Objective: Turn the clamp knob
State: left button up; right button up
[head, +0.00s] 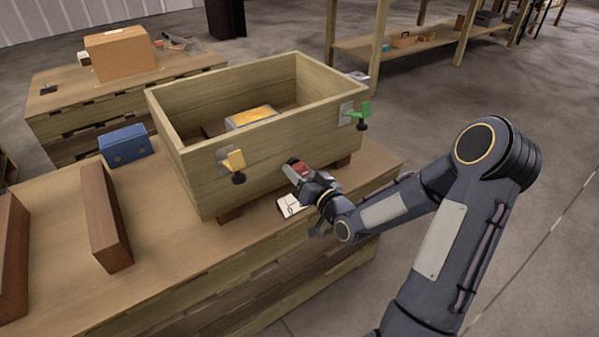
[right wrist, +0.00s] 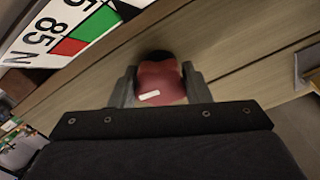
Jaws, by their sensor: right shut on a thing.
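My right gripper (head: 297,172) is at the front side of the wooden crate (head: 268,160), between its yellow and green clamps. It is shut on a red knob, which shows as a small red patch (head: 301,168) in the head view. In the right wrist view the red knob (right wrist: 162,84) has a small white mark and a dark round end, and sits between the two fingers of my right gripper (right wrist: 160,88). The knob's far side is hidden. My left gripper is not in view.
A yellow clamp (head: 235,161) and a green clamp (head: 360,112) stick out from the crate. A white card (head: 290,205) lies below my right gripper. A blue box (head: 125,145) and a brown block (head: 105,218) stand left on the bench (head: 165,275).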

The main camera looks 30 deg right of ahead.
jog(key=shift+m, duration=0.3)
jog(key=o, duration=1)
jog(key=s+p, duration=0.1)
jog(key=s, duration=0.7)
jog(key=shift+d, duration=0.3)
